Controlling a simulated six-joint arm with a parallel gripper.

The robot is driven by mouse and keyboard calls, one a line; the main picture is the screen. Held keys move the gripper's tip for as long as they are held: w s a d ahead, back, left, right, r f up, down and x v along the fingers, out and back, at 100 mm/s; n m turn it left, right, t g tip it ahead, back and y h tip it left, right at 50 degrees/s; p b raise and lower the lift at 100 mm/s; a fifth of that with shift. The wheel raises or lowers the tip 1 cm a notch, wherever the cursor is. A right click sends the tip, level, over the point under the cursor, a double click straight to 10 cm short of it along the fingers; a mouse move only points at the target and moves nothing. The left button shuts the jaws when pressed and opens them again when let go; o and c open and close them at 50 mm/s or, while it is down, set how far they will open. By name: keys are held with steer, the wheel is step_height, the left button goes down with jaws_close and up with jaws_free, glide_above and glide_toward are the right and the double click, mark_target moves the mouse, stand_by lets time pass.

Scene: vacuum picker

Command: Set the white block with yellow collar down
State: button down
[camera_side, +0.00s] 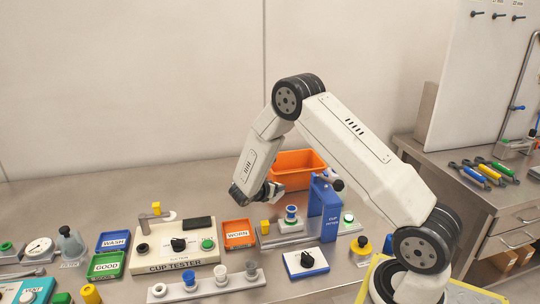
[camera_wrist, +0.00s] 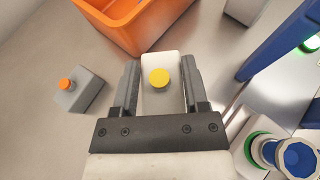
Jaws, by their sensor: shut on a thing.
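The white block with yellow collar (camera_wrist: 160,98) is between the two fingers of my gripper (camera_wrist: 160,75) in the wrist view. Its round yellow part faces the camera, and both fingers lie along its sides. In the side view my gripper (camera_side: 266,197) is above the bench, left of the orange bin. The held block is hard to make out there. I cannot tell from these views how far its underside is from the bench.
The orange bin (camera_side: 300,160) stands behind, and the blue post (camera_side: 329,208) rises to the right. A grey block with an orange knob (camera_wrist: 77,92) is at left in the wrist view.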

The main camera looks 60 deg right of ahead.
mark_target(274, 199)
steer(key=shift+f, duration=0.45)
steer(key=shift+f, duration=2.1)
steer(key=shift+f, duration=0.1)
steer(key=shift+c, duration=0.5)
jaws_free()
steer(key=shift+a+r, duration=0.35)
steer(key=shift+a, duration=0.1)
steer(key=v, duration=1.1)
